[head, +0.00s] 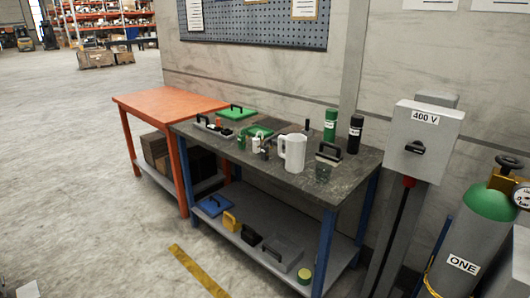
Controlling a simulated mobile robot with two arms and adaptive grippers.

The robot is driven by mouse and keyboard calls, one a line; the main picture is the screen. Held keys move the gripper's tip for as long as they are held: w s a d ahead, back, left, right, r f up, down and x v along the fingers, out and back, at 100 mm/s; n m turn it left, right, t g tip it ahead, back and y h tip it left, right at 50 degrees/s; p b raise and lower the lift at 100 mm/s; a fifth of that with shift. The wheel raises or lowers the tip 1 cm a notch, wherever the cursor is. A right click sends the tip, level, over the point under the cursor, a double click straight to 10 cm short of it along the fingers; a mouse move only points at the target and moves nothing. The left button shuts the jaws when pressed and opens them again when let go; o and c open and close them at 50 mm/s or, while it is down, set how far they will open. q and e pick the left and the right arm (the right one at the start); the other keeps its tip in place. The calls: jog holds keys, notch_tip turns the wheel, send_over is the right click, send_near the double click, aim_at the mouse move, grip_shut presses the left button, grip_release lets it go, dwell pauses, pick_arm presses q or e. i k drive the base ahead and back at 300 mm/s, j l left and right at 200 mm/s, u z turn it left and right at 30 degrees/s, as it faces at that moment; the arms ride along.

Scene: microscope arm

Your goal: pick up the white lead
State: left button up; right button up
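I cannot make out a white lead anywhere in the head view. The clearest white thing on the dark-topped workbench (215,150) is a white jug (292,152) with a handle, standing upright near the middle of the top. Small items stand close to its left, too small to tell apart, and the jug may hide part of what is behind it. Neither gripper can be made out. Only small grey parts, possibly of my arms, show at the bottom left corner and the lower right edge, well away from the bench.
The bench top also holds a green case (236,113), a green bottle (330,125), a black bottle (355,134) and a dark-handled box (328,154). Boxes lie on the lower shelf (325,256). An orange table (170,103) adjoins left. A 400 V cabinet (424,155) and gas cylinder (470,235) stand right. Front-left floor is clear.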

aim_at(256, 141)
jog(key=i+j, duration=0.3)
jog(key=i, duration=0.15)
jog(key=i+j, duration=0.3)
jog(key=i+j+u, duration=0.1)
jog(key=i+j, duration=0.2)
jog(key=i, duration=0.25)
